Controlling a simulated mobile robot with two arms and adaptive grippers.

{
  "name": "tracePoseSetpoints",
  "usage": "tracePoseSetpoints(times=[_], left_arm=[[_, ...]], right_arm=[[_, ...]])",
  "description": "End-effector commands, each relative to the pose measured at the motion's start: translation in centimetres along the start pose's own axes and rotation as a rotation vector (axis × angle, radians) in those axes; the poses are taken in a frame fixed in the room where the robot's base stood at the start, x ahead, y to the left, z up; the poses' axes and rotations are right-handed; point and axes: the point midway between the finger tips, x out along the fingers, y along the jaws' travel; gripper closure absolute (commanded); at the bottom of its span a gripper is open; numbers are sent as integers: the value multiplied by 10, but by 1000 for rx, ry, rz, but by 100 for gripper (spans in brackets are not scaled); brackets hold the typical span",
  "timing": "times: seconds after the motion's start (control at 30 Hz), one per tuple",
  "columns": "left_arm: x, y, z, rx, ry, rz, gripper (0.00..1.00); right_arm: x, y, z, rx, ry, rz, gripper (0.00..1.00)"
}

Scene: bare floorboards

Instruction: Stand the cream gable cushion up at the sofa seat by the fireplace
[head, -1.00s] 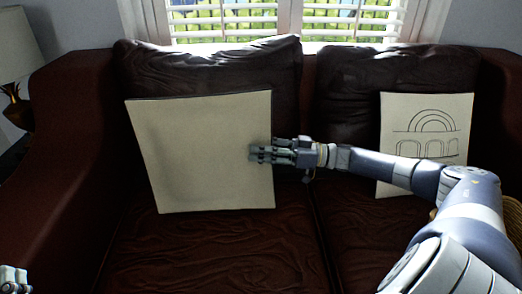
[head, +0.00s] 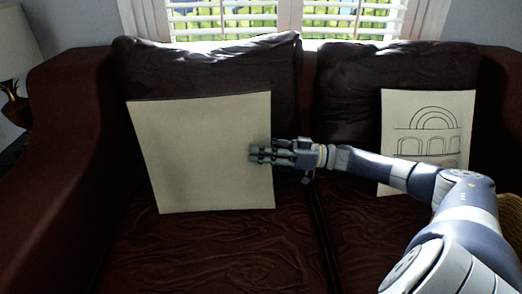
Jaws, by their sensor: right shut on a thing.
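A plain cream cushion (head: 200,155) stands nearly upright on the left sofa seat, leaning a little against the dark back cushion. No gable drawing shows on its visible face. My right gripper (head: 262,153) is shut on the right edge of this cushion, at about mid-height. A second cream cushion (head: 428,125) with a drawing of arches stands on the right seat, partly behind my right arm. My left gripper is out of view. No fireplace shows in this view.
The dark red sofa (head: 75,140) fills the view, with its armrest at the left. A lamp (head: 14,50) stands beyond that armrest. A shuttered window is behind. The seat (head: 210,250) in front of the plain cushion is clear.

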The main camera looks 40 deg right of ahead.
Motion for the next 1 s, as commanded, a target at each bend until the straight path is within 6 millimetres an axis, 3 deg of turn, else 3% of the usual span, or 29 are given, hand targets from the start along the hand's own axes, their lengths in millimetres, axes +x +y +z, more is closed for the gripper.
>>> tracePoseSetpoints(times=[0.03, 0.07, 0.13, 0.17, 0.57, 0.73, 1.0], left_arm=[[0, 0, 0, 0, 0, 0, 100], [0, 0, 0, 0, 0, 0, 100], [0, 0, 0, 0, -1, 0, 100], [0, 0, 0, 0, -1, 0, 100], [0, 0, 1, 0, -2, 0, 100], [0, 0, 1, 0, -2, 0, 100], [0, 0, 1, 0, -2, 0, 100]], right_arm=[[0, 0, 1, -1, -2, 1, 100], [0, 0, 1, -1, -2, 1, 67], [0, 0, 1, -1, -3, 1, 52], [0, 0, 1, -1, -3, 1, 48], [-5, 0, 4, 1, -7, 3, 48], [-29, 0, 4, 2, -10, 4, 48], [-85, 1, 4, 2, -10, 4, 48]])
